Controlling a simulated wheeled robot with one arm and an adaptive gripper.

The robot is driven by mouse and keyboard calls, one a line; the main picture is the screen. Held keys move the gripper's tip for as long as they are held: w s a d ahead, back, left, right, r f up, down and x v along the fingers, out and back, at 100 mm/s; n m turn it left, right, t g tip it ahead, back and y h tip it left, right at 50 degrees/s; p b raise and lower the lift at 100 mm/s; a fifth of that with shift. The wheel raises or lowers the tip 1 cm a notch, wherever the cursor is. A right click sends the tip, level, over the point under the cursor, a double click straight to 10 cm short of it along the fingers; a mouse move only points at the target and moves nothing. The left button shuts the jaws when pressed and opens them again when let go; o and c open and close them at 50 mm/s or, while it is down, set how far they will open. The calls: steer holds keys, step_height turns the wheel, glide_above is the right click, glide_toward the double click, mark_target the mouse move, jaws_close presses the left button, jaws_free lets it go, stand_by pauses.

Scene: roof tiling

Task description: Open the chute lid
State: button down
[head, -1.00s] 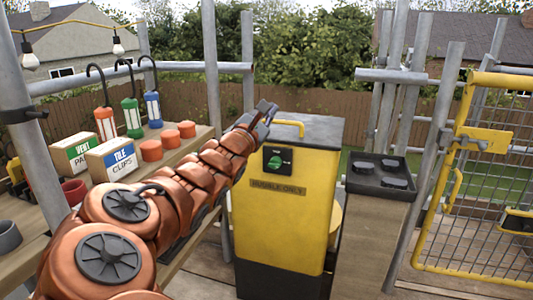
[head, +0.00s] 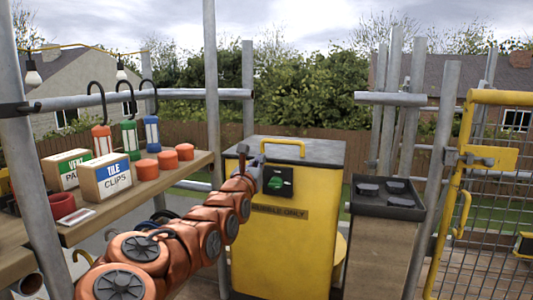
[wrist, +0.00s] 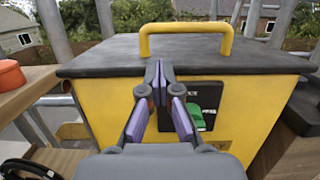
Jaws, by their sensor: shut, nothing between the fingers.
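The chute is a yellow box (head: 290,228) with a dark grey lid (head: 325,151) lying flat on top. A yellow handle (head: 283,143) stands on the lid; it also shows in the wrist view (wrist: 186,28). A black latch plate with a green knob (head: 275,183) sits on the front face below the lid. In the wrist view the green knob (wrist: 198,116) is partly hidden behind my right finger. My gripper (wrist: 159,68) is shut and empty, its tips at the lid's front edge, below and left of the handle. I cannot tell whether it touches the chute.
A post with a black tray (head: 388,202) stands right of the chute. A yellow mesh gate (head: 490,190) is at far right. Space above the lid is clear.

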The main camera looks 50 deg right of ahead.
mark_target(269, 142)
steer(key=shift+b+x, duration=0.5)
steer(key=shift+x, duration=3.05)
steer(key=shift+r, duration=0.2)
steer(key=shift+d+r+p, duration=0.15)
steer(key=shift+r+p, duration=0.4)
steer(key=shift+p, duration=0.9)
